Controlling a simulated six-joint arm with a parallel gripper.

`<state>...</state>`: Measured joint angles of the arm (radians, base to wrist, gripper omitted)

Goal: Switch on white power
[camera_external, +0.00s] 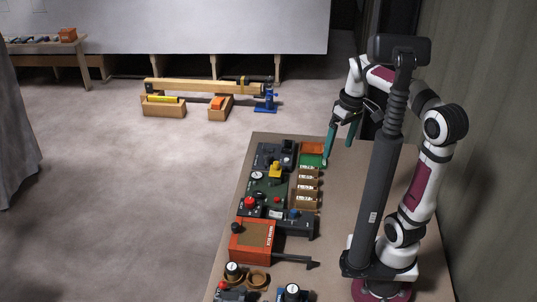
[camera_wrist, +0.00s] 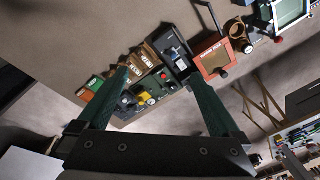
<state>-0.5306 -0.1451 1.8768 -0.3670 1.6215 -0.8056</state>
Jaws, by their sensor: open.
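My gripper (camera_external: 338,156) is open and empty, its two green fingers pointing down above the far right part of the bench. In the wrist view my gripper (camera_wrist: 160,78) also shows spread fingers with nothing between the tips. Nothing is touched. I cannot tell which control is the white power switch, or its state.
An orange-red box (camera_external: 252,240) stands nearer the camera on the bench (camera_external: 350,185). Small wooden bins (camera_external: 307,187) line the right of the panels. Open floor (camera_external: 130,190) lies left of the bench.

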